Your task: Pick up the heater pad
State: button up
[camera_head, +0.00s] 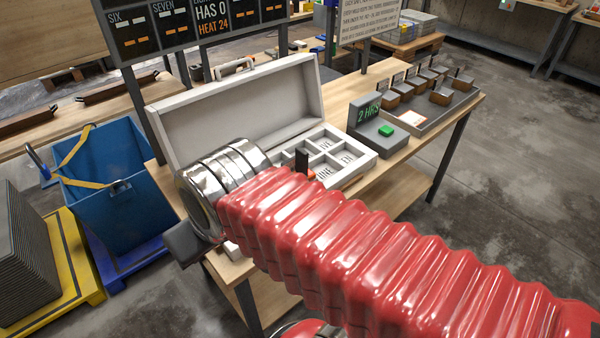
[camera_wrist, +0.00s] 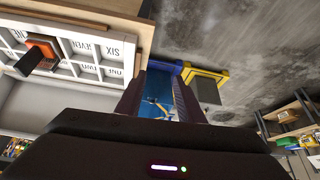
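A compartment tray (camera_head: 372,160) with word labels sits in a pale open case on the wooden bench. A small orange-red block with a dark upright handle (camera_head: 303,163) stands in it, partly behind my arm; it also shows at the upper left of the wrist view (camera_wrist: 42,50). It may be the heater pad, but I cannot tell for sure. My gripper (camera_wrist: 161,72) is open and empty, its two dark fingers apart with a blue bin far behind the gap. In the head view it is mostly hidden beyond my silver wrist, at the bench's left front edge.
The case's raised lid (camera_head: 235,110) stands behind the tray. Right of it are a "2 HRS" timer box (camera_head: 372,125) and a dark rack (camera_head: 435,98) of several handled brown blocks. The blue bin (camera_head: 105,190) stands left of the bench. Open floor lies right.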

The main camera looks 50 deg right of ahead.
jog(key=w+d+f+m+g+y, duration=0.1)
jog(key=w+d+f+m+y, duration=0.3)
jog(key=m, duration=0.7)
jog(key=m+t+h, duration=0.6)
jog(key=m+t, duration=0.3)
jog(key=m, duration=1.7)
send_near(308, 155)
jog(key=w, duration=0.2)
jog(key=shift+w+d+f, duration=0.1)
jog(key=shift+d+f, duration=0.2)
jog(key=shift+d, duration=0.05)
jog(key=shift+a+x, duration=0.2)
jog(key=shift+x, duration=4.15)
jog(key=shift+f, duration=0.1)
